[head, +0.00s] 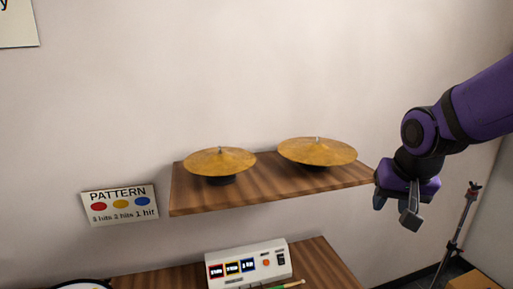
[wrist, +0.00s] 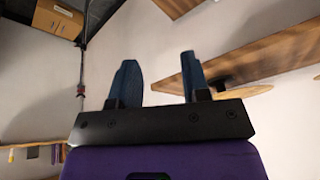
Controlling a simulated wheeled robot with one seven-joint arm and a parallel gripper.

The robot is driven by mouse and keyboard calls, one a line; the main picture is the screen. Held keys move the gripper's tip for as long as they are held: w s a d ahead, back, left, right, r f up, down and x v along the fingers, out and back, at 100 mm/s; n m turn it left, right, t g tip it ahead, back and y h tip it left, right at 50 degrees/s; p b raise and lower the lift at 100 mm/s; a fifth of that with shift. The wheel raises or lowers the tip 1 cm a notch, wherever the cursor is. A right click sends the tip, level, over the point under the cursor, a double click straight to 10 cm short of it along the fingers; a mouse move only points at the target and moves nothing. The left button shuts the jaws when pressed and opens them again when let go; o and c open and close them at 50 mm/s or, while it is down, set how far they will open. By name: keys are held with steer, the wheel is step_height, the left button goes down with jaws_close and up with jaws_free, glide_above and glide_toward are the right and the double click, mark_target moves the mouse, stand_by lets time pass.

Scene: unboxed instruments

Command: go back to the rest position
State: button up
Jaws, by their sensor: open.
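My gripper (head: 396,208) hangs at the right end of the wooden shelf in the head view, on the purple arm. In the wrist view its two dark blue fingers (wrist: 158,84) stand apart with nothing between them. Two golden cymbals sit on the wall shelf (head: 262,192): the left cymbal (head: 219,160) and the right cymbal (head: 317,151). The gripper is to the right of both and does not touch them.
A white box with coloured displays (head: 249,264) stands on a lower wooden surface (head: 325,262), with a drumstick (head: 286,285) in front. A PATTERN sign (head: 120,205) is on the wall. A thin stand (head: 459,225) is at the right. The wall above the shelf is clear.

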steer(key=s+d+r+n, duration=0.1)
steer(key=s+r, duration=0.3)
steer(key=s, duration=0.3)
steer(key=s+d+r+n+t, duration=0.1)
steer(key=s+d+r, duration=0.1)
steer(key=s+r, duration=0.2)
steer(key=s, duration=0.3)
steer(key=shift+s+d+r+n, duration=0.15)
steer(key=shift+s+d+n, duration=0.1)
steer(key=shift+n, duration=0.15)
